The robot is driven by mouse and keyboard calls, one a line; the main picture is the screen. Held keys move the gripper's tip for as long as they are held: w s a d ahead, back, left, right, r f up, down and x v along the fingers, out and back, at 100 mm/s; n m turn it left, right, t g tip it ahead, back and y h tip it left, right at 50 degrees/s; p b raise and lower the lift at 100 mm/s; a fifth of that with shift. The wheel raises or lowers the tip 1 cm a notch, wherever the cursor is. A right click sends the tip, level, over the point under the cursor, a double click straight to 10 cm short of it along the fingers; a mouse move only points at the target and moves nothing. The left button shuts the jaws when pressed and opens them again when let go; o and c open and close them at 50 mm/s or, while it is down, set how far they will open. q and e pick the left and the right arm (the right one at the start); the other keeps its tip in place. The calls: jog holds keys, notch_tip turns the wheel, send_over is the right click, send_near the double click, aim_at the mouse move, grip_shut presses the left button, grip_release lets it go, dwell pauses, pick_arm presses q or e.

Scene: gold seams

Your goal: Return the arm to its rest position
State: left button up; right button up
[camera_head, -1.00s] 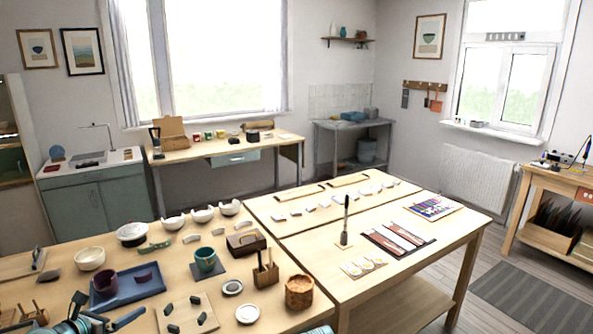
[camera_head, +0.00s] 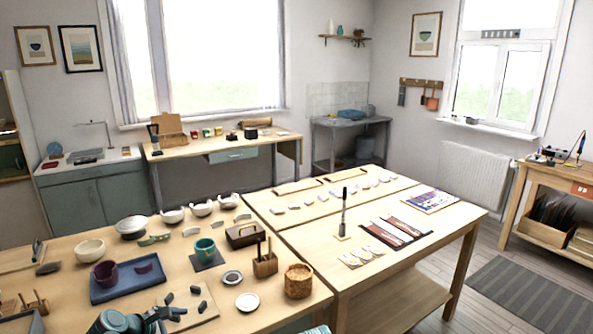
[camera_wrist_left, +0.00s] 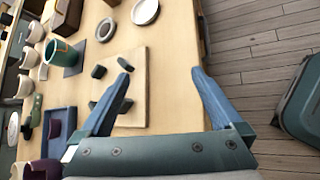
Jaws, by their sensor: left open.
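My left gripper (camera_head: 173,307) comes in at the bottom left of the head view, low over the front of the near table and overlapping a pale board (camera_head: 207,315) with small dark pieces. In the left wrist view its two blue fingers (camera_wrist_left: 160,78) are spread apart, with nothing held between them. The board (camera_wrist_left: 140,60) and bare tabletop show behind and between the fingers. My right gripper is in neither view.
In the left wrist view, open wooden floor (camera_wrist_left: 255,60) lies beyond the table edge.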

pick_arm(q)
jog(key=s+d+f+m+g+y+b, duration=0.4)
jog(key=s+d+f+m, duration=0.4)
jog(key=d+m, duration=0.5)
jog(key=s+d+f+m+g+y+b, duration=0.35)
jog(key=s+d+f+m, duration=0.4)
jog(key=d+m, duration=0.5)
notch_tip(320, 180, up, 14)
jog(key=a+m+p, duration=0.1)
jog(key=a+p, duration=0.1)
jog(key=p, duration=1.2)
jog(key=shift+s+r+g+h+p, duration=0.2)
jog(key=shift+s+g+h+p, duration=0.15)
jog(key=shift+g, duration=0.1)
